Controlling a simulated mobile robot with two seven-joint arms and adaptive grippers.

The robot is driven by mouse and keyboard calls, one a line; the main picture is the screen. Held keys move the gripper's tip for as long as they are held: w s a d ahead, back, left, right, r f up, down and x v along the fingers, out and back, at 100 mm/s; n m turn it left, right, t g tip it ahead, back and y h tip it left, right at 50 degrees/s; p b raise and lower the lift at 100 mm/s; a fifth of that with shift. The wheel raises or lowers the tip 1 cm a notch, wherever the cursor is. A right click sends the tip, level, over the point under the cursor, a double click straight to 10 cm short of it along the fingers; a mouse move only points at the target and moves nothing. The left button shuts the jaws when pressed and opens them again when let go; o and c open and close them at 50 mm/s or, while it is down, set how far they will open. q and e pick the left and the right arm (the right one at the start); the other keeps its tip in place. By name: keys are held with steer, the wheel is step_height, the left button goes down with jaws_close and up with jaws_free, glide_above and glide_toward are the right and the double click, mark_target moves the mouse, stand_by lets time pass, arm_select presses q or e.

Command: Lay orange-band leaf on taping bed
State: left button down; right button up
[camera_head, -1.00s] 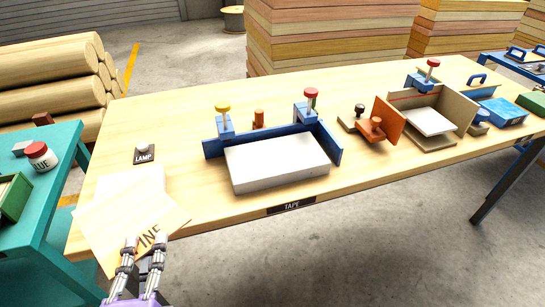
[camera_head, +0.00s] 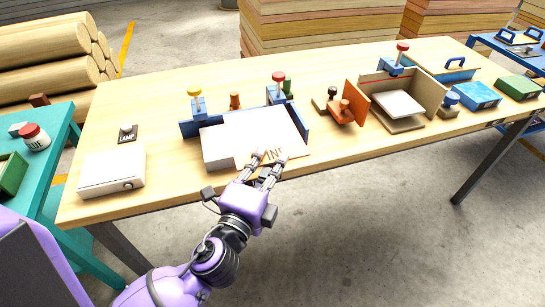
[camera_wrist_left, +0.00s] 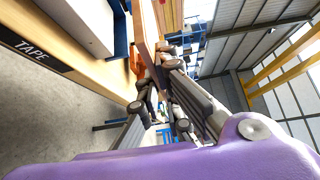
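The pale veneer leaf (camera_head: 262,130), with dark lettering ending in "INE" on its tan near part, is over the white taping bed (camera_head: 216,150). Its near edge reaches past the bed's front. I cannot make out an orange band, nor whether the leaf touches the bed. My left gripper (camera_head: 268,157) has its fingers closed on the leaf's near edge. In the left wrist view the fingers (camera_wrist_left: 165,85) meet the leaf (camera_wrist_left: 146,35), seen nearly edge-on, beside the bed (camera_wrist_left: 78,20). My right gripper is out of view.
Blue fences (camera_head: 190,129) and clamps with yellow (camera_head: 194,93) and red (camera_head: 278,76) knobs border the bed. A bare white box (camera_head: 112,172) stands at the left by the lamp label (camera_head: 127,133). An orange fixture (camera_head: 350,103) stands to the right.

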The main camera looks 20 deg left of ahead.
arm_select(q)
steer(key=w, duration=0.1)
steer(key=w+f, duration=0.1)
steer(key=w, duration=0.1)
steer(key=w+f, duration=0.1)
steer(key=shift+w+a+f, duration=0.15)
steer(key=shift+w+a, duration=0.1)
steer(key=shift+a, duration=0.1)
steer(key=w+f+b, duration=0.2)
steer(key=w+f, duration=0.2)
steer(key=f, duration=0.4)
steer(key=shift+w+a+f, duration=0.15)
steer(key=shift+a+f, duration=0.05)
steer(key=shift+f, duration=0.05)
steer(key=shift+f+b, duration=0.2)
steer(key=shift+b, duration=0.15)
steer(key=c, duration=2.4)
jaws_free()
steer(key=o, duration=0.4)
steer(key=shift+r, duration=0.1)
